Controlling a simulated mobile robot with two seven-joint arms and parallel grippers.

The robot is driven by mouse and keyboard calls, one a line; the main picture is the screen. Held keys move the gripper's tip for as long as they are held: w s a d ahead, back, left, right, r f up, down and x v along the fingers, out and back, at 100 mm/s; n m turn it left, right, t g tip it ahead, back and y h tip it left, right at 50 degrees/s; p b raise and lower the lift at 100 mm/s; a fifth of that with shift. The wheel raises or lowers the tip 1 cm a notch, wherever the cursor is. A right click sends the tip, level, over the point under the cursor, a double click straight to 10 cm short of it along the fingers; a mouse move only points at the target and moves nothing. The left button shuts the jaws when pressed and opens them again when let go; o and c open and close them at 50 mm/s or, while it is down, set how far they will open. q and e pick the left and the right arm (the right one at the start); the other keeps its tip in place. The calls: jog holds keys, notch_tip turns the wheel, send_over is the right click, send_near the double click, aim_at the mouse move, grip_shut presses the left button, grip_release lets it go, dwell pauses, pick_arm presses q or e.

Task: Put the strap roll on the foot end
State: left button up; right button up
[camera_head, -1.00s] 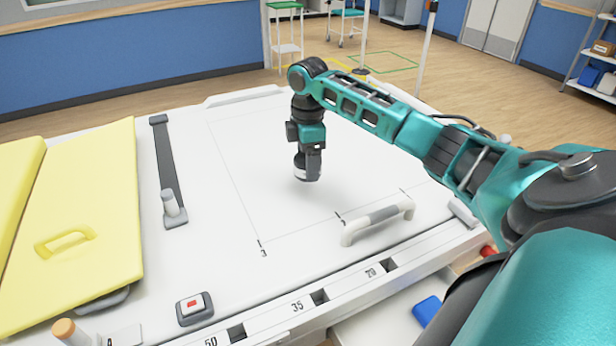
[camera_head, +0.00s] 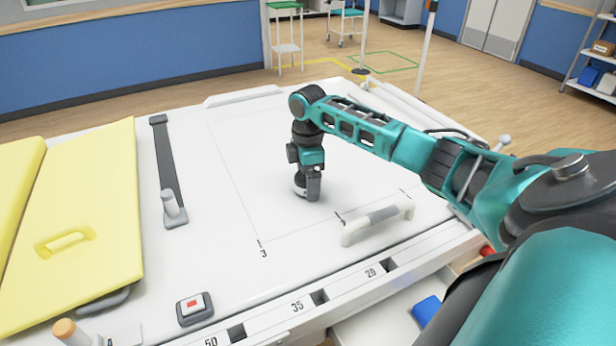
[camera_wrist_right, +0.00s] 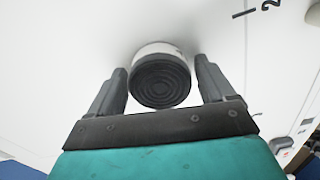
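The strap roll is a short cylinder with a white side and a dark, ring-grooved end. It shows between the fingers in the right wrist view (camera_wrist_right: 160,80) and as a small white and dark piece at the fingertips in the head view (camera_head: 299,187). The roll is at or just above the surface, inside a thin-lined area; exact contact is unclear. No label names the foot end. My left gripper is out of view.
A white-and-grey handle (camera_head: 378,224) stands in front of the gripper. To the left are a dark strap bar with a peg (camera_head: 172,205) and yellow pads (camera_head: 75,210). A red-button box (camera_head: 194,307) sits at the front edge. The lined area around the gripper is mostly clear.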

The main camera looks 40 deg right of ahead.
jog(key=shift+o, duration=0.8)
jog(key=shift+r, duration=0.1)
notch_tip(320, 180, up, 12)
dwell(0.4)
